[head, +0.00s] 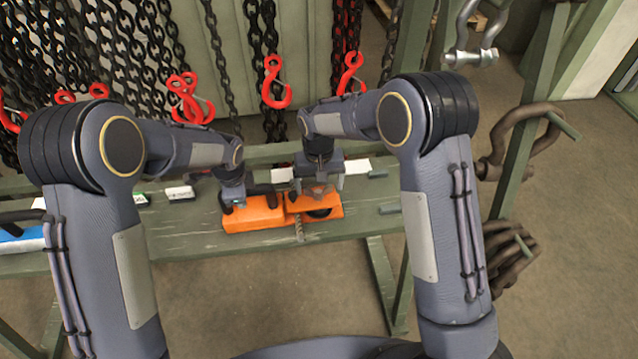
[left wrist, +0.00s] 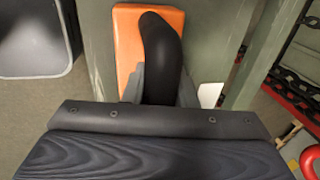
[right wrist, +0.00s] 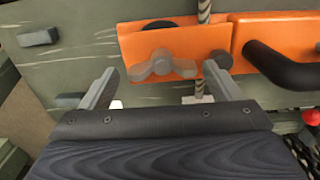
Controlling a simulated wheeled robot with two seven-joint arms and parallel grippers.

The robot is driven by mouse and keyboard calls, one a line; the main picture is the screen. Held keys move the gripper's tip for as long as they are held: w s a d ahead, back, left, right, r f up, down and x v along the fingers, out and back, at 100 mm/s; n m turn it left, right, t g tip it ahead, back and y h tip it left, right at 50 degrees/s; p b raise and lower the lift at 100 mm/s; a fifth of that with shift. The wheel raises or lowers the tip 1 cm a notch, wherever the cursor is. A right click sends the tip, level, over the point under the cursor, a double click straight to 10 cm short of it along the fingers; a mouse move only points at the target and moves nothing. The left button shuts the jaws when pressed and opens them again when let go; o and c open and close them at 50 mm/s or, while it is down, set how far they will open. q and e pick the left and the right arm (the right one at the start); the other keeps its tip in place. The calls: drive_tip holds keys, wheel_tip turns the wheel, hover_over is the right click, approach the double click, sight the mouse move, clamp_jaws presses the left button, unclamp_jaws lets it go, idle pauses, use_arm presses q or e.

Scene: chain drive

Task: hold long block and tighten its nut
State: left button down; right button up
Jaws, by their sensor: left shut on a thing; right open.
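The long orange block (head: 250,216) lies on the green bench, with a black curved handle (left wrist: 162,55) on it. My left gripper (head: 236,200) is shut on this handle; its fingers lie on either side of it in the left wrist view (left wrist: 161,90). An orange plate (right wrist: 135,40) adjoins the block and carries a grey wing nut (right wrist: 160,66). My right gripper (right wrist: 161,70) is open above the plate, and the nut shows between its fingertips. I cannot tell whether the fingers touch the nut. In the head view the right gripper (head: 320,188) partly hides the nut.
A twisted metal rod or chain (head: 299,230) crosses at the plate. Small grey pieces (head: 388,208) and white labels (head: 180,193) lie on the green bench (head: 180,230). Chains with red hooks (head: 276,85) hang behind. Large shackles (head: 515,140) hang on the frame at right.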

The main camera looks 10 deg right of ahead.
use_arm(q)
drive_tip(key=shift+d, duration=0.1)
use_arm(e)
wheel_tip(320, 180, up, 7)
drive_tip(key=shift+w+r, duration=0.1)
drive_tip(key=shift+r, duration=0.05)
idle(0.3)
use_arm(q)
drive_tip(key=c, duration=1.1)
unclamp_jaws()
